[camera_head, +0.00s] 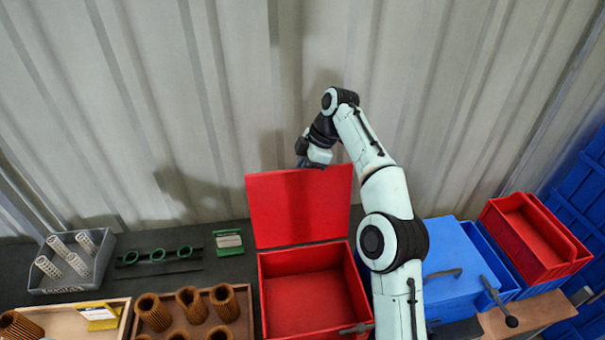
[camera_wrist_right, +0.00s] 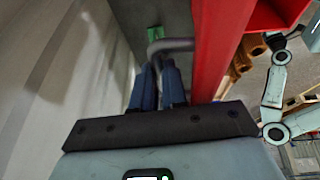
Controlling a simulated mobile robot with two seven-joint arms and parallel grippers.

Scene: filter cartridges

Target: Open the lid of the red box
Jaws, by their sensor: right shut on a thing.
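The red box (camera_head: 309,302) stands on the dark bench in the middle of the head view, and its inside looks empty. Its red lid (camera_head: 300,207) stands raised, roughly upright, along the back edge of the box. My right gripper (camera_head: 308,160) is at the lid's top edge. In the right wrist view its blue fingers (camera_wrist_right: 158,85) are shut on the grey lid handle (camera_wrist_right: 172,45), beside the red lid panel (camera_wrist_right: 215,50). The exact grip on the handle is partly hidden. My left gripper is not seen in either view.
A grey bin (camera_head: 75,285) with white cartridges, a wooden tray (camera_head: 62,318) and a brown tray (camera_head: 246,300) with pleated filters stand left. A blue box (camera_head: 450,262) and a red bin (camera_head: 535,240) stand right. The corrugated wall (camera_head: 230,110) is close behind the lid.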

